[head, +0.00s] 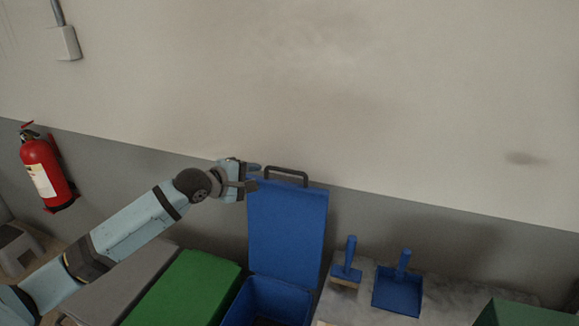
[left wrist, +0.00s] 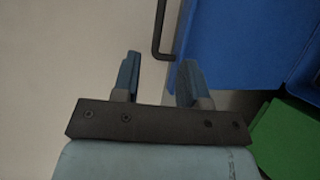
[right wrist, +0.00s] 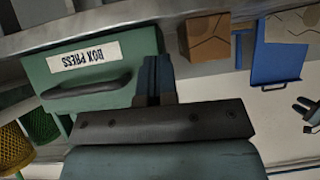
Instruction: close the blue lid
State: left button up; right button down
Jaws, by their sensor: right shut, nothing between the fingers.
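The blue lid (head: 288,228) stands open and upright behind the blue bin (head: 268,300), against the wall. A dark handle (head: 286,171) is on its top edge. My left gripper (head: 254,177) is beside the lid's upper left corner, near the handle. In the left wrist view my left gripper (left wrist: 160,80) has its fingers apart with nothing between them. The lid (left wrist: 235,40) and its handle (left wrist: 158,45) show just beyond it. My right gripper (right wrist: 154,76) is shut and empty, in front of a green box press; it is outside the head view.
A green lid (head: 185,290) and a grey lid (head: 125,285) lie left of the blue bin. A blue brush (head: 347,268) and blue dustpan (head: 398,290) are at right. A red extinguisher (head: 45,170) hangs at left. The green box press (right wrist: 95,75) has a dark handle.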

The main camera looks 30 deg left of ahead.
aim_at(286, 172)
pick_arm(q)
jog(key=p+x, duration=0.1)
jog(key=x, duration=1.2)
jog(key=shift+d+p, duration=0.1)
jog(key=shift+p, duration=0.25)
pick_arm(e)
jog(key=shift+s+d+r, duration=0.2)
jog(key=shift+s+r, duration=0.05)
jog(key=shift+r, duration=0.5)
pick_arm(q)
jog(key=shift+c, duration=0.5)
grip_shut()
pick_arm(e)
jog(key=shift+s, duration=0.1)
